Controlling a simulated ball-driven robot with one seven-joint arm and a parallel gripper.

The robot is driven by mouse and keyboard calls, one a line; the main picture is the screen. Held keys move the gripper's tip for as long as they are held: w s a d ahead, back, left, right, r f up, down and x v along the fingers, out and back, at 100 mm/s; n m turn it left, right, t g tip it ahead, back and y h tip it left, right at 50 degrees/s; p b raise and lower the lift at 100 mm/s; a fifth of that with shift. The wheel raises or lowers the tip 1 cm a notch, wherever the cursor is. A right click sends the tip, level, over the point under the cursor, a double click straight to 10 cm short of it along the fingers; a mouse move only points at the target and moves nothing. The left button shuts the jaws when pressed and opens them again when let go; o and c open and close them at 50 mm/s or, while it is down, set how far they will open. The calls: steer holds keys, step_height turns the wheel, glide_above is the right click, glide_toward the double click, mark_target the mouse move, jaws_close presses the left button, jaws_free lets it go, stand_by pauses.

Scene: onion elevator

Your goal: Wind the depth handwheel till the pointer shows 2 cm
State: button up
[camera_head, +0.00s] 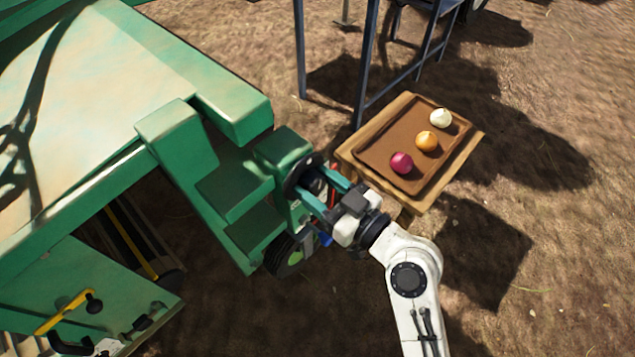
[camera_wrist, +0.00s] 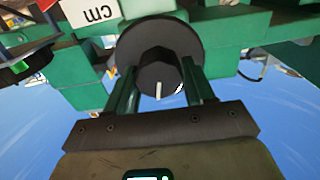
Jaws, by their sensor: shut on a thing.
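The depth handwheel (camera_head: 299,172) is a dark round disc on the side of the green machine, partly hidden by my fingers in the head view. In the wrist view the handwheel (camera_wrist: 160,38) fills the upper middle, with a dark faceted hub bearing a white mark. My gripper (camera_head: 325,190) is shut on the hub, one green finger on each side, as the wrist view also shows (camera_wrist: 160,88). A white label (camera_wrist: 90,12) reading "cm", upside down, is left of the wheel. A small red piece (camera_wrist: 46,4) is at the top left edge. I cannot read the pointer's value.
A wooden tray stand (camera_head: 352,150) holding a purple, an orange and a white onion stands right of my gripper. Blue metal legs (camera_head: 366,65) rise behind it. A yellow lever (camera_head: 66,312) is at lower left. Bare ground is free at the right.

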steer(key=m, duration=0.2)
steer(key=m+p, duration=0.1)
steer(key=shift+r+m, duration=0.2)
steer(key=shift+m, duration=0.2)
steer(key=m+p, duration=0.1)
steer(key=m, duration=0.2)
steer(key=shift+w+d+m+p, duration=0.1)
steer(key=shift+d+m+p, duration=0.05)
steer(key=shift+m+p, duration=0.2)
steer(key=m+p, duration=0.2)
steer(key=m, duration=0.2)
steer(key=shift+w, duration=0.1)
steer(key=shift+d+f+m+p, duration=0.15)
steer(key=shift+m+p, duration=0.65)
steer(key=shift+m, duration=0.85)
steer(key=shift+w+f, duration=0.1)
steer(key=o, duration=0.7)
steer(key=shift+o, duration=1.3)
steer(key=v, duration=1.1)
